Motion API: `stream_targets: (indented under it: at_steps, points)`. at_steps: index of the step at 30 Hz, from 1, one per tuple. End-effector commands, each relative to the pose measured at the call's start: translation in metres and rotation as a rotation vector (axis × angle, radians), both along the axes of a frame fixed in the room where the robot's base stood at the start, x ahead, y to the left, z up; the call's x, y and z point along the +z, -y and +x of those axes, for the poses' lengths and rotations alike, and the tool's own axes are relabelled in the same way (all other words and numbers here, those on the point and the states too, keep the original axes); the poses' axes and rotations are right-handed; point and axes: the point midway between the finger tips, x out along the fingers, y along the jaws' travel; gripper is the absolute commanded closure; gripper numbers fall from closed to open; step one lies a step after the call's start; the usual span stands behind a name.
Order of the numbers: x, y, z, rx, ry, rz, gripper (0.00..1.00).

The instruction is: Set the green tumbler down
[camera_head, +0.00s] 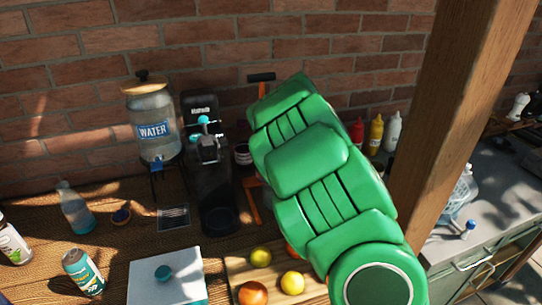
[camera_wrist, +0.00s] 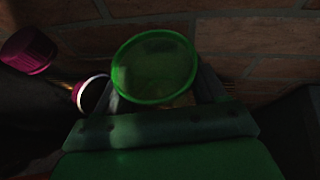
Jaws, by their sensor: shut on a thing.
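The green tumbler (camera_wrist: 155,68) shows in the wrist view with its round rim facing the camera. It looks translucent, and I see no contents clearly. My gripper (camera_wrist: 163,92) is shut on it, with a finger on either side. The brick wall is behind it. What lies under the tumbler is dark and hidden, so I cannot tell whether it touches a surface. In the head view my green arm covers the gripper and the tumbler.
A magenta-capped item (camera_wrist: 30,50) and a white-rimmed item (camera_wrist: 90,94) are left of the tumbler. On the wooden table stand a water dispenser (camera_head: 152,122), a black coffee machine (camera_head: 206,150), a white box (camera_head: 167,280) and a fruit board (camera_head: 240,268). A wooden post (camera_head: 462,100) rises at right.

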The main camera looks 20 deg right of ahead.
Motion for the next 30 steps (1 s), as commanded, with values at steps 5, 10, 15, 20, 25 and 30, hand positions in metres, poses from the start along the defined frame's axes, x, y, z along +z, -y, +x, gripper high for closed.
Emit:
stream_targets:
  at_steps: [5,10,15,20,25,30]
  points:
    - [-0.026,-0.001,0.000,0.000,-0.001,0.001,0.60]
    - [-0.036,0.000,0.000,0.000,0.001,0.000,0.60]
    - [-0.054,0.000,0.000,-0.002,-0.003,0.003,0.60]
    - [-0.069,0.000,0.000,-0.001,-0.001,0.002,0.60]
    - [-0.073,0.000,0.000,-0.001,0.000,-0.002,0.60]
    - [-0.073,0.000,0.000,0.000,0.000,-0.001,0.60]
